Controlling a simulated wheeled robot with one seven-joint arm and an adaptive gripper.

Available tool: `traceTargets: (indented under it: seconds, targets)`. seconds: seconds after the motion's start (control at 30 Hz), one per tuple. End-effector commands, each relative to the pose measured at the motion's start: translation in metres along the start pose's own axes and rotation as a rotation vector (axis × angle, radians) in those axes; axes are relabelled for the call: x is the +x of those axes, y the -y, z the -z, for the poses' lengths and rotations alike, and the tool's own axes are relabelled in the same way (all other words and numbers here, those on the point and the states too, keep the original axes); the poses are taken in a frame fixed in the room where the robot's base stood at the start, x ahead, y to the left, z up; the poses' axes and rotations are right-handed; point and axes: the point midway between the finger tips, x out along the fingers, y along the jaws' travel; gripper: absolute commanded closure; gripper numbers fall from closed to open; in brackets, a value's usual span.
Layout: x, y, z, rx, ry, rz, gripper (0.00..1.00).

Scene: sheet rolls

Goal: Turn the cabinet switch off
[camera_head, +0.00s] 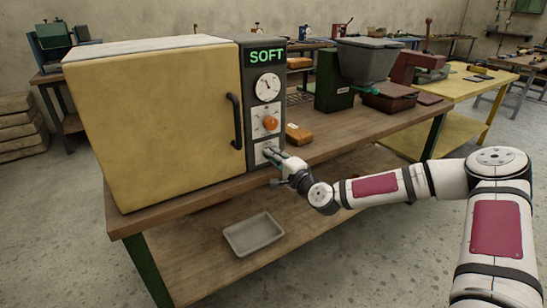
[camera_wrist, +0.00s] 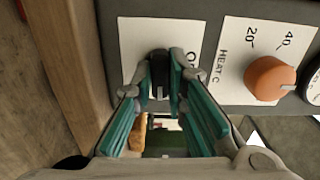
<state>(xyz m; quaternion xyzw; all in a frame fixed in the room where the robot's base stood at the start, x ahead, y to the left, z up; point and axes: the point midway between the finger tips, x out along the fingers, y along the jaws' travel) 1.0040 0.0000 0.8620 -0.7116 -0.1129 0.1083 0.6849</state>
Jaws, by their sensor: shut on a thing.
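The yellow cabinet (camera_head: 160,125) stands on the workbench with its door shut. Its dark control panel has a lit green SOFT display (camera_head: 267,56), a dial gauge (camera_head: 267,87) and an orange heat knob (camera_head: 270,123). The switch is on the lowest white plate, mostly hidden by my gripper (camera_head: 273,156) in the head view. In the wrist view the black switch (camera_wrist: 158,58) sits between the fingertips of my gripper (camera_wrist: 163,75), which is shut on it. The plate's lettering is partly covered, so I cannot read the switch position.
The orange knob (camera_wrist: 270,77) is close beside the gripper. The door handle (camera_head: 235,121) sticks out to its left. A grey tray (camera_head: 253,235) lies on the lower shelf.

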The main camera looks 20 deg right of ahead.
Motion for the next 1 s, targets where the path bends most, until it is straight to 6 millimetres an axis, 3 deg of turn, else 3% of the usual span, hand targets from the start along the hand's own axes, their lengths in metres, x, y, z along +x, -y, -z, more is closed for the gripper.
traceTargets:
  seconds: [0.27,1.0]
  targets:
    - [0.0002,0.0003,-0.0007,-0.159,0.002,-0.001,1.00]
    - [0.0005,-0.0003,-0.0011,-0.854,0.003,0.000,1.00]
